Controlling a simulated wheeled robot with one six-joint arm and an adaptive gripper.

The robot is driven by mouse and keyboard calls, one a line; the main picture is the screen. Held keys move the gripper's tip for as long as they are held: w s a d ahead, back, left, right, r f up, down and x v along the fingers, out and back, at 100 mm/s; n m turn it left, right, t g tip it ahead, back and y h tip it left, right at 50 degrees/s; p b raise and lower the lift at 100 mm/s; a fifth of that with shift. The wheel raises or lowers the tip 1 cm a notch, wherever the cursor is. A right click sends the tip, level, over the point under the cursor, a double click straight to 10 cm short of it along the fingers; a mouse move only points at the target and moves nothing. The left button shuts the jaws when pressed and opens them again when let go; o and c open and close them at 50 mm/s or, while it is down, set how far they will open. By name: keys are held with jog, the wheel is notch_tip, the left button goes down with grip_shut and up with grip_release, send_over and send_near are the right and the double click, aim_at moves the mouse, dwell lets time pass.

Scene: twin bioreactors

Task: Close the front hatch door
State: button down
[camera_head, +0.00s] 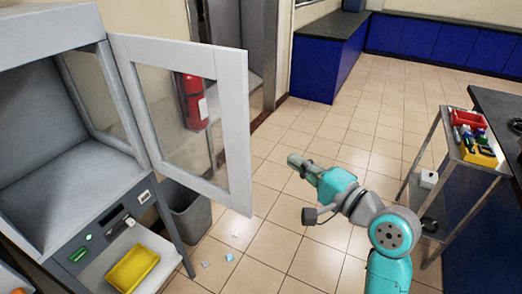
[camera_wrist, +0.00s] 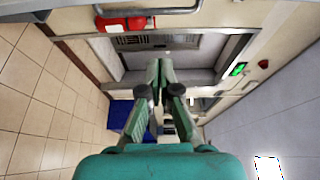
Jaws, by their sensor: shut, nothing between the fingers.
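The front hatch door (camera_head: 237,130) is a white frame around a clear pane. It stands wide open, swung out to the right from the right front edge of the grey cabinet (camera_head: 45,15). The cabinet's front opening is uncovered and its inside looks empty. My gripper (camera_head: 291,159) is shut and empty, in the air to the right of the door's free edge and apart from it. In the wrist view the closed fingers (camera_wrist: 160,68) meet with nothing between them. I cannot make out the door for sure in the wrist view.
A grey bin (camera_head: 188,212) stands on the floor below the door. A yellow tray (camera_head: 132,268) lies on the shelf under the cabinet. A red fire extinguisher (camera_head: 193,100) shows through the pane. A cart (camera_head: 462,160) stands at right. The tiled floor between is mostly open, with small scraps near the bin.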

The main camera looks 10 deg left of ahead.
jog(key=x, duration=1)
jog(key=s, duration=0.1)
jog(key=s+a, duration=0.1)
jog(key=s, duration=0.1)
jog(key=shift+s+a+r, duration=0.15)
jog(key=shift+s+a, duration=0.2)
